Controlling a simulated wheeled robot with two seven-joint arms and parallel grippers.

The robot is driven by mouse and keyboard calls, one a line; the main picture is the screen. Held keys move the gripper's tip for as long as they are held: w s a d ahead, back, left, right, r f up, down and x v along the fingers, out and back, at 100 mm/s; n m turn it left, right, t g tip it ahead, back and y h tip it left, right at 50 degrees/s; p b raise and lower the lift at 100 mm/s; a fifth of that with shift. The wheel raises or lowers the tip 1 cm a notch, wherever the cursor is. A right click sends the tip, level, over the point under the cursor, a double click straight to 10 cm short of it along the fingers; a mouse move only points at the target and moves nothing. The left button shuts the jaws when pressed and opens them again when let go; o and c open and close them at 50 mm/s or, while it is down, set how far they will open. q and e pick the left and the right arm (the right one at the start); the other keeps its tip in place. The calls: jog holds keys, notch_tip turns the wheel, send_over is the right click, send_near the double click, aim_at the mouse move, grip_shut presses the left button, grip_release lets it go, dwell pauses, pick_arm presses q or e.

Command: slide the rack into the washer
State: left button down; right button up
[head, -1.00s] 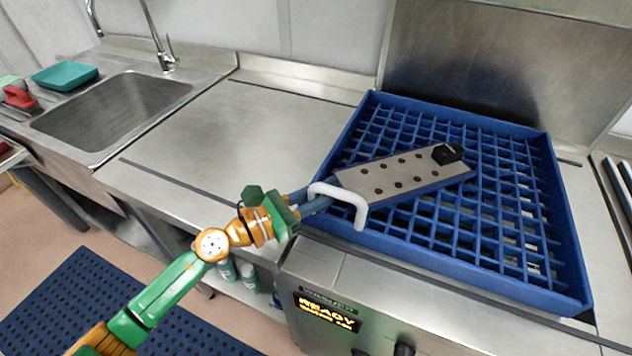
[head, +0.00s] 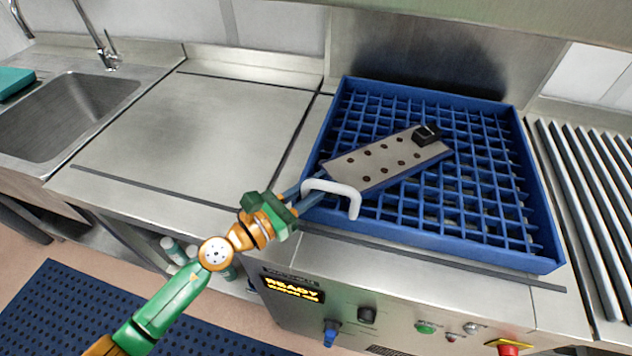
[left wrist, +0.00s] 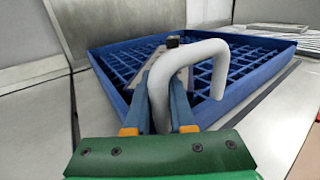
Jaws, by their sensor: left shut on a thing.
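The blue rack (head: 455,250), an open grid with raised walls, lies flat on the steel worktop above the washer front (head: 390,300). It also shows in the left wrist view (left wrist: 235,103). A white U-shaped handle (head: 333,187) stands at its near left side. My left gripper (head: 312,193) is shut on this handle. In the left wrist view the handle (left wrist: 200,50) rises from between the two blue-grey fingers. A pale plate with dark holes (head: 375,163) and a black block (head: 427,135) lies slanted over the rack. My right gripper is not in view.
A sink (head: 75,110) is at the left, with bare worktop (head: 200,125) between it and the rack. A roller track (head: 585,190) lies to the right. Knobs and a red button (head: 508,347) sit on the front panel below. A steel panel (head: 420,55) stands behind the rack.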

pick_arm(q)
jog(key=c, duration=1.1)
grip_release()
jog(key=o, duration=0.3)
jog(key=shift+d, duration=0.2)
jog(key=shift+o, duration=0.2)
jog(key=shift+d, duration=0.15)
jog(key=b+v, duration=0.2)
jog(key=v, duration=0.5)
jog(key=shift+f, duration=0.15)
jog(key=shift+s, duration=0.15)
